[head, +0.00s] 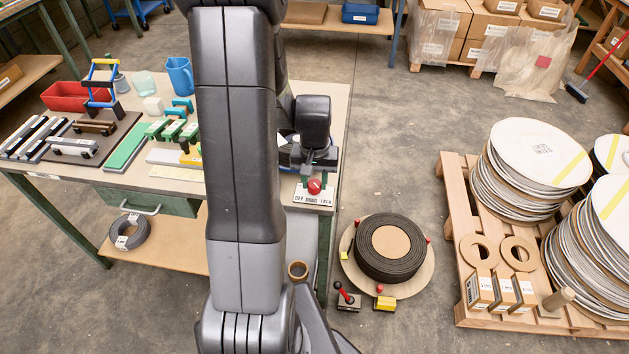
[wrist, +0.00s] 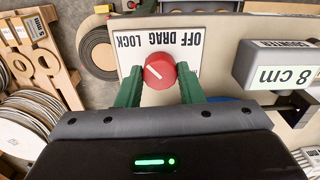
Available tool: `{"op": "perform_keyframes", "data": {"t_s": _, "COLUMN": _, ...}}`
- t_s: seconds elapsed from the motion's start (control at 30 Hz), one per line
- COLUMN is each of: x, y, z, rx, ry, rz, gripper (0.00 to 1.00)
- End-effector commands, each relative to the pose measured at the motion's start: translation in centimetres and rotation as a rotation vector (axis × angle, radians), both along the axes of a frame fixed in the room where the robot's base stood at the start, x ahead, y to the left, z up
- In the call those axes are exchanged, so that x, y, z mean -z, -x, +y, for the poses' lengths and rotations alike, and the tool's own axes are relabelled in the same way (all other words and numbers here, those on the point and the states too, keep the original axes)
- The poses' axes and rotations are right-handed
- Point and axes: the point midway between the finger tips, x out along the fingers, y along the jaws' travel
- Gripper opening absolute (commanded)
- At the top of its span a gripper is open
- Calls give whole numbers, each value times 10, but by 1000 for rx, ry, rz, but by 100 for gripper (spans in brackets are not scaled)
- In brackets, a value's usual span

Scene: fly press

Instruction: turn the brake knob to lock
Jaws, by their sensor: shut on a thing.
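The brake knob (wrist: 160,72) is red and round, with a white pointer line slanting to the upper left, toward the LOCK end of its plate. The white label plate (wrist: 128,58) reads OFF, DRAG, LOCK, upside down in the wrist view. My gripper (wrist: 160,88) has its two green fingers on either side of the knob and is shut on it. In the head view the knob (head: 315,187) shows just below my gripper (head: 308,175), at the bench's right edge, with the plate (head: 322,200) under it.
A grey block marked 8 cm (wrist: 275,66) stands close to the right of my fingers in the wrist view. The workbench (head: 335,120) carries tools and a red bin (head: 68,97). A black coil (head: 390,268) and a loaded pallet (head: 452,215) stand on the floor to the right.

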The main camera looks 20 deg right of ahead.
Motion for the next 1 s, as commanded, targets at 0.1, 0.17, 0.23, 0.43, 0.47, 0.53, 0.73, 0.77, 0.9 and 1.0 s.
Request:
{"op": "perform_keyframes", "data": {"t_s": 0.1, "x": 0, "y": -1, "z": -1, "rx": -39, "ry": 2, "rz": -4, "gripper": 11}}
{"op": "perform_keyframes", "data": {"t_s": 0.17, "x": 0, "y": -1, "z": -1, "rx": -54, "ry": 2, "rz": -4, "gripper": 11}}
{"op": "perform_keyframes", "data": {"t_s": 0.23, "x": -1, "y": -1, "z": -1, "rx": -65, "ry": 2, "rz": -4, "gripper": 11}}
{"op": "perform_keyframes", "data": {"t_s": 0.43, "x": -1, "y": -1, "z": -1, "rx": -79, "ry": 2, "rz": -4, "gripper": 11}}
{"op": "perform_keyframes", "data": {"t_s": 0.47, "x": -1, "y": -1, "z": -1, "rx": -79, "ry": 2, "rz": -4, "gripper": 11}}
{"op": "perform_keyframes", "data": {"t_s": 0.53, "x": -1, "y": -1, "z": -1, "rx": -79, "ry": 2, "rz": -4, "gripper": 11}}
{"op": "perform_keyframes", "data": {"t_s": 0.73, "x": -1, "y": -1, "z": -1, "rx": -79, "ry": 3, "rz": -3, "gripper": 40}}
{"op": "perform_keyframes", "data": {"t_s": 0.77, "x": -1, "y": -1, "z": -1, "rx": -79, "ry": 3, "rz": -3, "gripper": 45}}
{"op": "perform_keyframes", "data": {"t_s": 0.9, "x": -1, "y": -1, "z": 0, "rx": -78, "ry": 1, "rz": -3, "gripper": 55}}
{"op": "perform_keyframes", "data": {"t_s": 1.0, "x": 0, "y": -1, "z": 0, "rx": -77, "ry": 1, "rz": -2, "gripper": 55}}
